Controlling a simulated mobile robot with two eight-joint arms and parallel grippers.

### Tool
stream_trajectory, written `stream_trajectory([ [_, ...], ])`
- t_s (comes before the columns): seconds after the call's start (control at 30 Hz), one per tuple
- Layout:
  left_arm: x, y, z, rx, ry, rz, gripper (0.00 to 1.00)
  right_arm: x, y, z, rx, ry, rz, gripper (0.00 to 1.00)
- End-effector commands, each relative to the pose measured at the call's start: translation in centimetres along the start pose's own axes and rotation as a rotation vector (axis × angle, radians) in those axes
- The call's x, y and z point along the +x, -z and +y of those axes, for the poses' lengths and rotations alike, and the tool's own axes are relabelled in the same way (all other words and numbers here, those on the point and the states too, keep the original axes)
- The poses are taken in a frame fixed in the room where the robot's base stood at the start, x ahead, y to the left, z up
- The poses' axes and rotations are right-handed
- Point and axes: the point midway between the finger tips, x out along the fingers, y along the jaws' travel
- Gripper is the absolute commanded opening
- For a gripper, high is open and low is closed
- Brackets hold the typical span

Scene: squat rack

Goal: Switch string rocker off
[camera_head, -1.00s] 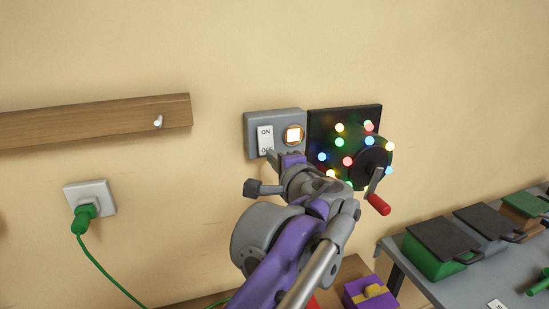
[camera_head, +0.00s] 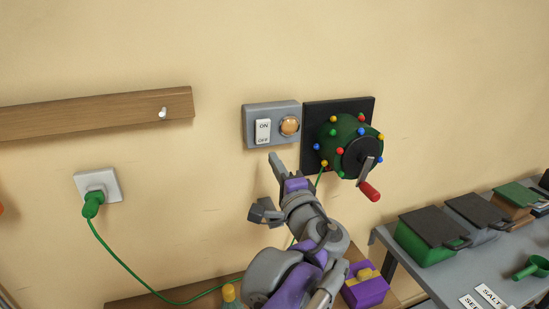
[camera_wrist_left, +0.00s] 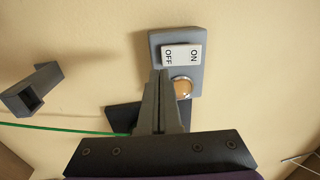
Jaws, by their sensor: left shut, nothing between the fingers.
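The white ON/OFF rocker (camera_head: 263,132) sits on a grey wall box (camera_head: 283,108) beside a round amber lamp (camera_head: 289,125), which is unlit. The drum of coloured bulbs (camera_head: 338,132) on the black panel to its right is also dark. My left gripper (camera_head: 274,160) is shut and empty, just below the box and apart from the rocker in the head view. In the left wrist view, the gripper (camera_wrist_left: 161,75) points up toward the rocker (camera_wrist_left: 182,55), near its OFF end. My right gripper is in neither view.
A red-handled crank (camera_head: 370,190) sticks out from the drum. A green cord runs from the wall plug (camera_head: 93,204). A wooden rail (camera_head: 90,116) with a peg is at left; a grey table (camera_head: 445,277) with lidded bins stands at right.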

Motion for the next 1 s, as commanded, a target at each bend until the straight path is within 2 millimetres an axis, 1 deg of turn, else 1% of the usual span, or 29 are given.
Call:
stream_trajectory([
  [0.03,-1.8,0.2,0.3,-0.001,-0.001,0.008,0.0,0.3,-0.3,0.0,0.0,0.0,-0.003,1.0],
  [0.2,-5.8,0.2,0.7,-0.002,-0.002,0.007,0.0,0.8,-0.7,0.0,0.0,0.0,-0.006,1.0],
  [0.3,-7.5,0.1,0.8,-0.001,-0.002,0.006,0.0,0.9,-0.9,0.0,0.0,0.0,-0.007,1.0],
  [0.4,-8.7,0.1,0.9,-0.001,-0.002,0.005,0.0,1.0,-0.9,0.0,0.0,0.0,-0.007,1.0],
  [0.57,-9.7,0.0,0.9,-0.001,-0.002,0.003,0.0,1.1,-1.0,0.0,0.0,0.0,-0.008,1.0],
  [0.9,-9.7,-0.1,0.9,0.0,-0.003,0.001,0.0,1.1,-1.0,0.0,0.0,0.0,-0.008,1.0],
  [0.97,-9.5,-0.5,1.3,-0.002,-0.014,-0.006,0.0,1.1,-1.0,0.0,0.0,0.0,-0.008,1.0],
  [1.0,-9.3,-1.1,1.8,-0.006,-0.033,-0.016,0.0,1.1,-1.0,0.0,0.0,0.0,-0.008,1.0],
])
